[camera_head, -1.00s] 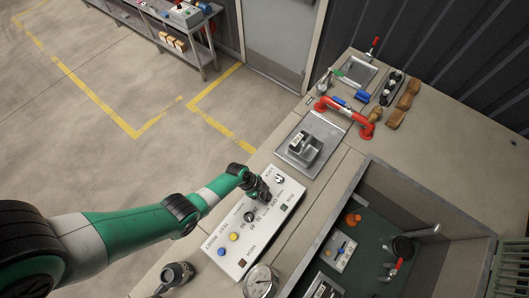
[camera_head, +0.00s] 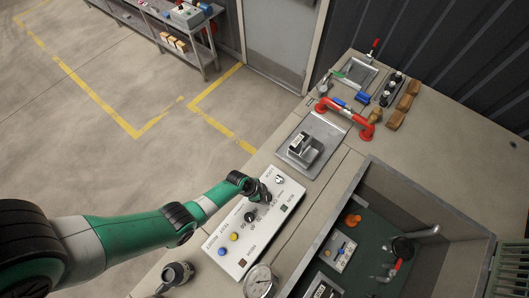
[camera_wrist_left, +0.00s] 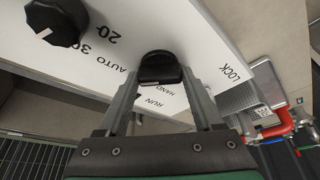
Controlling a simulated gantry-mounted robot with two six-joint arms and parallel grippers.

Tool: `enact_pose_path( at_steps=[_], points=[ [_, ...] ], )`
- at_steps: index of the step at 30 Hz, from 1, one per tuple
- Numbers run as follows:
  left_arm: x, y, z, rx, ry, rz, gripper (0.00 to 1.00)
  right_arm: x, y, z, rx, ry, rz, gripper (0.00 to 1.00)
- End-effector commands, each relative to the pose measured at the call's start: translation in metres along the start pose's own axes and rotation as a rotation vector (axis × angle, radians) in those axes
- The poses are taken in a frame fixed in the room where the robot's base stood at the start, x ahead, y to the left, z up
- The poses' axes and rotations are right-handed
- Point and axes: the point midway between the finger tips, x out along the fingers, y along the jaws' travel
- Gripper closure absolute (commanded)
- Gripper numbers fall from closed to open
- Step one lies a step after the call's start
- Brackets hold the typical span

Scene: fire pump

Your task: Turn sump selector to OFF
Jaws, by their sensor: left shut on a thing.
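The white control panel (camera_head: 222,243) lies on the bench with printed labels, among them AUTO, HAND, RUN and LOCK. My left gripper (camera_wrist_left: 160,75) is shut on a black selector knob (camera_wrist_left: 160,66) near the AUTO and HAND labels in the left wrist view. The knob's pointer and any OFF label are hidden, so its setting cannot be read. In the head view my left gripper (camera_head: 264,197) is over the upper part of the panel and hides the knob. A second black knob (camera_wrist_left: 57,22) with a white pointer sits beside the numbers 20 and 30. My right gripper is out of view.
A sunken basin (camera_head: 448,205) is to the right.

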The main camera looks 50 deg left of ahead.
Motion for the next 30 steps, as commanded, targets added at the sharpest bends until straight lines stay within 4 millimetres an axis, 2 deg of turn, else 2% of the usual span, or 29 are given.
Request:
enact_pose_path(
  at_steps=[18,30],
  points=[
    [0.0010,0.0042,-0.0009,-0.505,0.000,-0.212,0.88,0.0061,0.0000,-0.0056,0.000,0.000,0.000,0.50],
    [0.0013,0.0045,-0.0012,-0.686,-0.001,-0.285,0.88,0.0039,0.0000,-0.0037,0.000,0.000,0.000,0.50]
  ],
)
